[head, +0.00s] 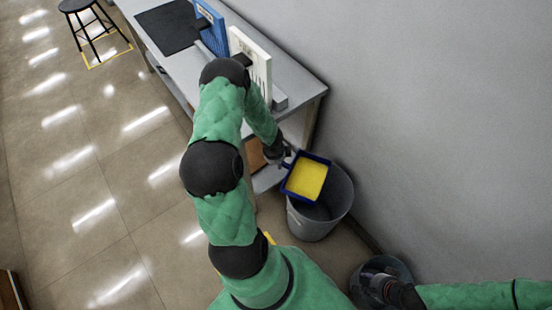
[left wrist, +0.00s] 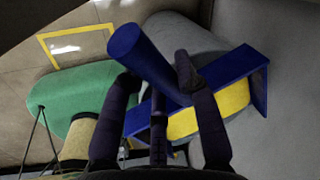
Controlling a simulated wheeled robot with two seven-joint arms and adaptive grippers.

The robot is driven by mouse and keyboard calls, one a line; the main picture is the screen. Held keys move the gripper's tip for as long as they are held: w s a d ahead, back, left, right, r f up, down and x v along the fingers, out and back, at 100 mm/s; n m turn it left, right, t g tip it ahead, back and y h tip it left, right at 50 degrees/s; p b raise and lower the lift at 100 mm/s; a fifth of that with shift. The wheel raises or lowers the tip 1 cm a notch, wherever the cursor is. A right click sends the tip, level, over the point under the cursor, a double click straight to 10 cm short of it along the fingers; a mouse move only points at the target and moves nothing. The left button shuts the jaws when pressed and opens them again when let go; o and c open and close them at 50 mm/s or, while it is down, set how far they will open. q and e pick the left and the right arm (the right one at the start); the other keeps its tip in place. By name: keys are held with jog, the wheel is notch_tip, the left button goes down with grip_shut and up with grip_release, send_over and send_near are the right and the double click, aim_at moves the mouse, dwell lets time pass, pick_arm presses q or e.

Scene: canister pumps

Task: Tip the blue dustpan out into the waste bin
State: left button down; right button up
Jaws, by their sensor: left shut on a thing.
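The blue dustpan (head: 325,161) has a flat yellow area inside its blue rim; I cannot tell whether that is its floor or a load. It is over the grey waste bin (head: 312,228), covering part of the bin's mouth. My left gripper (head: 284,154) is shut on the dustpan's handle. In the left wrist view the fingers (left wrist: 160,90) close around the thick blue handle (left wrist: 143,52), with the pan (left wrist: 235,72) to the right and the grey bin (left wrist: 180,32) behind. My right gripper (head: 376,286) is at the lower right, its jaws unclear.
A grey workbench (head: 285,66) stands along the wall, with a black mat (head: 168,27), a blue panel (head: 211,30) and a white panel (head: 250,58) on it. A dark round container (head: 398,267) surrounds my right gripper. A black stool (head: 90,18) stands far left.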

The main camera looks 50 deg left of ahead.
pick_arm(q)
jog(key=shift+w+d+r+y+b, duration=0.2)
jog(key=shift+d+r+y, duration=0.15)
jog(key=shift+r, duration=0.2)
jog(key=shift+w+d+r+y+b, duration=0.2)
jog(key=shift+d+r+y, duration=0.15)
jog(key=shift+r, duration=0.2)
jog(key=shift+w+d+r+g+y, duration=0.2)
jog(key=shift+d+r+y, duration=0.15)
jog(key=shift+r, duration=0.25)
jog(key=shift+w+d+r+g+y, duration=0.1)
jog(key=shift+d+r+g+y, duration=0.15)
jog(key=shift+r, duration=0.4)
jog(key=shift+w+d+r+g+y, duration=0.15)
jog(key=shift+d+r+y, duration=0.25)
jog(key=shift+r, duration=0.2)
jog(key=w+d+r+m+g+y, duration=0.1)
jog(key=w+d+r+g+y, duration=0.1)
jog(key=d+r+y, duration=0.3)
jog(key=w+d+r+g+y, duration=0.2)
jog(key=w+d+r+y, duration=0.3)
jog(key=d, duration=0.5)
jog(key=shift+d+r+m+y, duration=0.35)
jog(key=shift+r+m+y, duration=0.05)
jog(key=shift+r+y, duration=0.35)
